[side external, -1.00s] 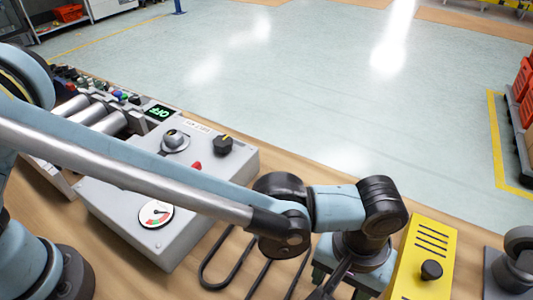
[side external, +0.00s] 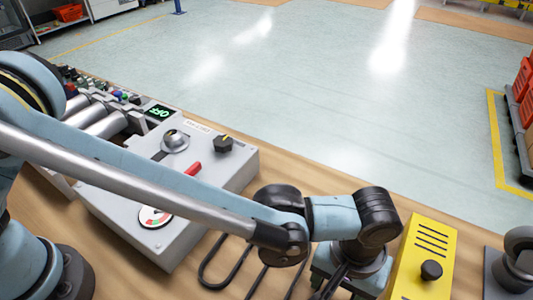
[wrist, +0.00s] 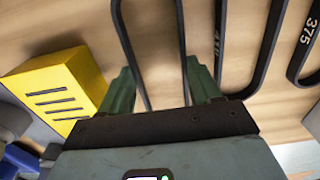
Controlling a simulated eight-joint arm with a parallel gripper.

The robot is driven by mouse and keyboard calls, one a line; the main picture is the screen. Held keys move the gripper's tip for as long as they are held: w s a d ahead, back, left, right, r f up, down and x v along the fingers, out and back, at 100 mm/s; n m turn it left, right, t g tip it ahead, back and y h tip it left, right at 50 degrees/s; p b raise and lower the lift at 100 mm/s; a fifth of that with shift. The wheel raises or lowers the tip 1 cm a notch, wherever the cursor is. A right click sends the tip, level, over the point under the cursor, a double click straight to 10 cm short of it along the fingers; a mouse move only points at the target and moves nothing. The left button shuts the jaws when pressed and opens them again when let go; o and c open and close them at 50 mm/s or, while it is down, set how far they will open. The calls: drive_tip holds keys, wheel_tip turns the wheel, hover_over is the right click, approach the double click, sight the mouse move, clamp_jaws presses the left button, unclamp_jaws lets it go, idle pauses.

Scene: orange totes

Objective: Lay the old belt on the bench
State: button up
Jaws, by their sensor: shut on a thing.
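My gripper (wrist: 162,95) shows its two green fingers in the wrist view, shut on a black belt loop (wrist: 124,45) whose two strands run between them. I take this to be the old belt; no number shows on its visible part. Its near end is hidden by the gripper body. Whether it touches the wooden bench (wrist: 60,22) is unclear. In the side external view my gripper is low over the bench, left of the yellow box, with its fingertips mostly hidden below my wrist.
Beside the held loop lie other black belts, one marked 375 (wrist: 306,35) and one partly hidden (wrist: 268,45). A yellow slotted box (side external: 424,258) with a black knob stands close to my gripper. A grey control box (side external: 190,215) with dials and a red lever is at the left.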

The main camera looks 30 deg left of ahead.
drive_tip(key=shift+f, duration=0.25)
drive_tip(key=o, duration=1.1)
drive_tip(key=shift+r, duration=0.15)
drive_tip(key=shift+r, duration=3.35)
